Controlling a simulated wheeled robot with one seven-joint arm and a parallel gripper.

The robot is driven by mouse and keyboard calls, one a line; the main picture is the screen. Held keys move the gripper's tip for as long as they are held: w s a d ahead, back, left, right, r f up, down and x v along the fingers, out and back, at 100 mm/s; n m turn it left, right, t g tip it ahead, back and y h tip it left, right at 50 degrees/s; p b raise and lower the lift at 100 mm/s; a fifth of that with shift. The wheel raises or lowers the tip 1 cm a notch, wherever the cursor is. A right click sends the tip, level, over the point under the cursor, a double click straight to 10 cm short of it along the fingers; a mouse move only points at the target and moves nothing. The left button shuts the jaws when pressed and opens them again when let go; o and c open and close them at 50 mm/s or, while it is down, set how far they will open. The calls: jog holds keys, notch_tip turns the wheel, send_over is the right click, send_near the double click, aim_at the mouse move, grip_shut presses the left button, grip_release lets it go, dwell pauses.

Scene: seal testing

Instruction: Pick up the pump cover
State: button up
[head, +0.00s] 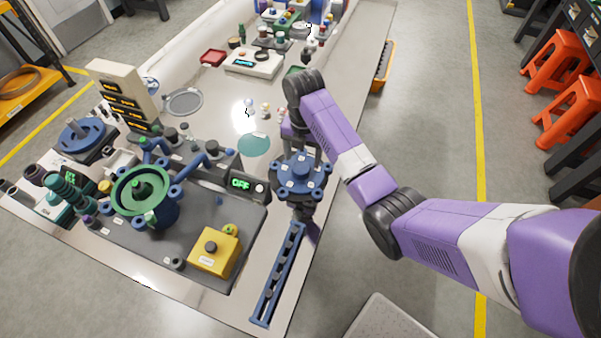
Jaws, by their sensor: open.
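A blue round part with a raised hub and several lugs around its rim, which looks like the pump cover (300,177), sits near the right edge of the bench. It rests above a dark support and appears roughly level. My gripper (304,150) is at the end of my purple arm, just behind and above the blue part. It is open, though its fingers are small, dark and partly hidden. I cannot tell whether they touch the blue part.
A long blue rack (277,275) lies in front. A blue flange (84,138) is at far left. Bare bench lies around the teal disc (254,145).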

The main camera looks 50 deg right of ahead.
aim_at(301, 167)
jog(key=shift+a+f, duration=0.15)
jog(key=shift+f, duration=1)
jog(key=shift+a+f, duration=0.15)
jog(key=shift+f, duration=0.95)
jog(key=shift+w+r, duration=0.1)
grip_shut()
